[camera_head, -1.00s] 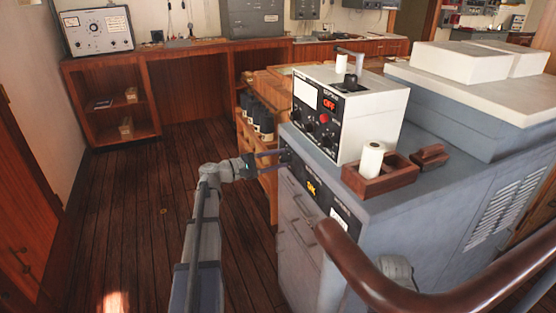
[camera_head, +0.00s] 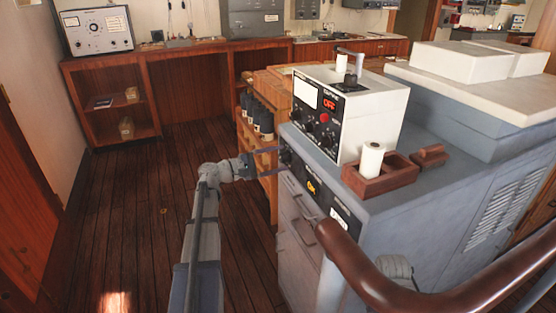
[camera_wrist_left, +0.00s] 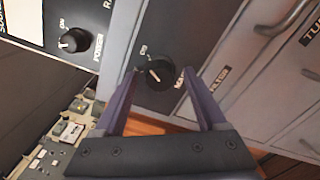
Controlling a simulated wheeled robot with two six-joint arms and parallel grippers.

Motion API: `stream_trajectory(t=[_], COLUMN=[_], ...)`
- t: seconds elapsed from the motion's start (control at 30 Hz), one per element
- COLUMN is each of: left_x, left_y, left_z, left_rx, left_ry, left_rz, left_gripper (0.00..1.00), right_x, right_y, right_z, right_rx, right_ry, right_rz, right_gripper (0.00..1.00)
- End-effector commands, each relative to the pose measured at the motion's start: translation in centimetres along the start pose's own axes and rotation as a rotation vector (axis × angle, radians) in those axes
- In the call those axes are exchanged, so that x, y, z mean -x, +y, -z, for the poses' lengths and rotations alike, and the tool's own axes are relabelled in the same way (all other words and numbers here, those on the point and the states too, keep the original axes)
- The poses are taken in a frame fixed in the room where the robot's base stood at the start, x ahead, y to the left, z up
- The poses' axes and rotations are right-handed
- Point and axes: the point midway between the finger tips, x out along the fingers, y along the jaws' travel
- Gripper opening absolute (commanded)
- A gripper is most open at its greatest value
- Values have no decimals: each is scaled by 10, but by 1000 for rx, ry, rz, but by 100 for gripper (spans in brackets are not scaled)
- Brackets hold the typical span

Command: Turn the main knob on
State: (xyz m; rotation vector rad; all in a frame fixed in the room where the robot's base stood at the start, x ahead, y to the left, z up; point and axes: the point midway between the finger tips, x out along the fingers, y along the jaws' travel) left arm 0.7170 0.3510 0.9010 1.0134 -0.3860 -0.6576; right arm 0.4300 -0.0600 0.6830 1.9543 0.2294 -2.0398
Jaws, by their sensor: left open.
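A round black knob (camera_wrist_left: 158,75) sits on the dark front panel of a grey console, with a small "ON" label beside it. A second label beside it is partly hidden by a finger. In the head view the knob (camera_head: 285,157) is small, at the panel's left end. My left gripper (camera_head: 272,161) is open in front of it. In the left wrist view the open fingers (camera_wrist_left: 162,77) lie on either side of the knob, with gaps; I cannot tell whether the tips reach past its face.
Another black knob labelled "POWER" (camera_wrist_left: 74,40) is on the neighbouring panel. A white control box (camera_head: 376,122) and wooden tray (camera_head: 393,180) stand on the console. A brown handrail (camera_head: 372,276) crosses the lower right. The floor (camera_head: 120,205) at left is clear.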

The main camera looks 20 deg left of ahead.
Motion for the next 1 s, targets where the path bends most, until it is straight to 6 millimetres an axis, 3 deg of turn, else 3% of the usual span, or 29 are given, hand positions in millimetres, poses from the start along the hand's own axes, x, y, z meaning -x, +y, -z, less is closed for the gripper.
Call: stream_trajectory(t=[0.3,0.5,1.0], left_x=[49,70,76], left_y=[0,0,0], left_z=[0,0,0], left_rx=[0,0,0], left_ry=[2,1,0], left_rz=[-1,0,0], left_gripper=[74,74,74], right_x=[0,0,0], right_y=[0,0,0], right_z=[0,0,0], right_rx=[0,0,0], right_ry=[0,0,0], right_rz=[0,0,0], right_gripper=[0,0,0])
